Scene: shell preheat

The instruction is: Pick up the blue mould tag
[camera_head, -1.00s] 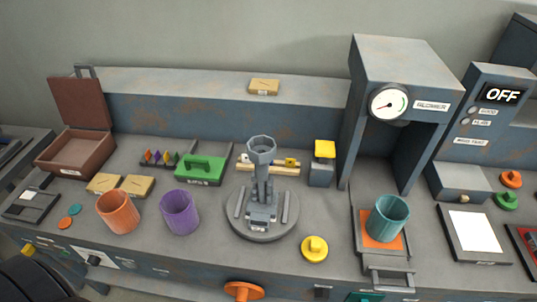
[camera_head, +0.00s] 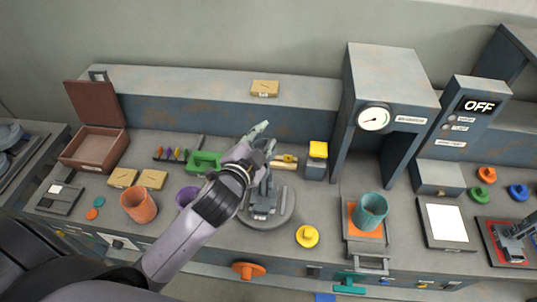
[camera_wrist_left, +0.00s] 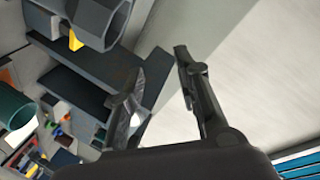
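A small blue knobbed piece (camera_head: 518,191), which looks like the blue mould tag, lies on the bench at the far right in the head view. A green piece (camera_head: 482,193) and an orange piece (camera_head: 487,174) of similar shape lie left of it. My right gripper is not seen.
The tall gauge housing (camera_head: 392,82) and the OFF control box (camera_head: 468,118) stand between my left gripper and the blue piece. A teal cup (camera_head: 370,211) stands in front of the housing. A white panel (camera_head: 447,223) and a red-framed station (camera_head: 496,228) lie at the right.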

